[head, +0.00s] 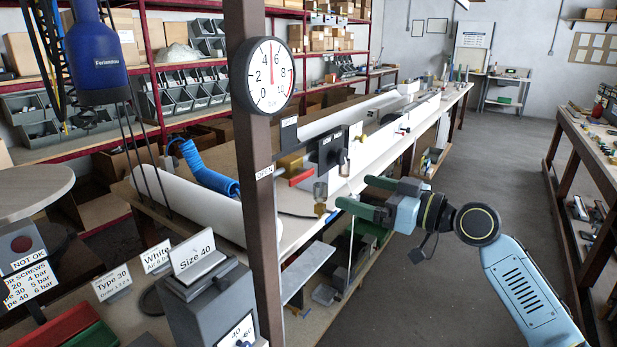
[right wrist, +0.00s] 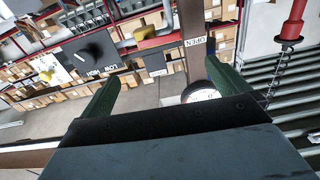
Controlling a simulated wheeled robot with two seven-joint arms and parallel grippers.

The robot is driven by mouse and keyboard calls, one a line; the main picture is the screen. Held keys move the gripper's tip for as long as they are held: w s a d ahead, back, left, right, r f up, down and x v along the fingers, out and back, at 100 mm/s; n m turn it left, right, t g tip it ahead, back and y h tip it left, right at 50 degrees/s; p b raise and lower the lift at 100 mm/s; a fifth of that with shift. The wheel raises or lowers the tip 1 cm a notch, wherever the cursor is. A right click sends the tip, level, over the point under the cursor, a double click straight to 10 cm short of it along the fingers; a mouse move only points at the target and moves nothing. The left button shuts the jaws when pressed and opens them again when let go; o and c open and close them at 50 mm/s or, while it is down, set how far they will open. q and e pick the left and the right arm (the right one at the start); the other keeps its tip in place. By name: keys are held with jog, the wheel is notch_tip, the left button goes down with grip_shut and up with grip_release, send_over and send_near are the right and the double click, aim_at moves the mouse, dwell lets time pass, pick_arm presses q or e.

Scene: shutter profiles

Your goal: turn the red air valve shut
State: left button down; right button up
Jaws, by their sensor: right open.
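The red air valve handle (head: 302,177) shows in the head view just right of the brown post, beside a brass fitting (head: 290,163). It points sideways, slightly up to the right. In the right wrist view the red handle (right wrist: 155,46) lies ahead, beyond the fingertips. My right gripper (head: 354,191) has green fingers and is open and empty, to the right of the valve and apart from it. Its spread fingers also frame the right wrist view (right wrist: 162,75). My left gripper is not in view.
The post carries a pressure gauge (head: 270,76) and an OPEN label (head: 264,172). A black box with a knob (head: 327,150) stands right of the valve. A blue hose (head: 205,170) lies behind the post. The floor aisle at right is clear.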

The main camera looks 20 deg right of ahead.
aim_at(303, 176)
jog(key=p+x, duration=0.2)
jog(key=x, duration=1.1)
jog(key=shift+f+p, duration=0.1)
jog(key=shift+p, duration=0.3)
jog(key=c, duration=1.4)
jog(key=shift+o, duration=0.2)
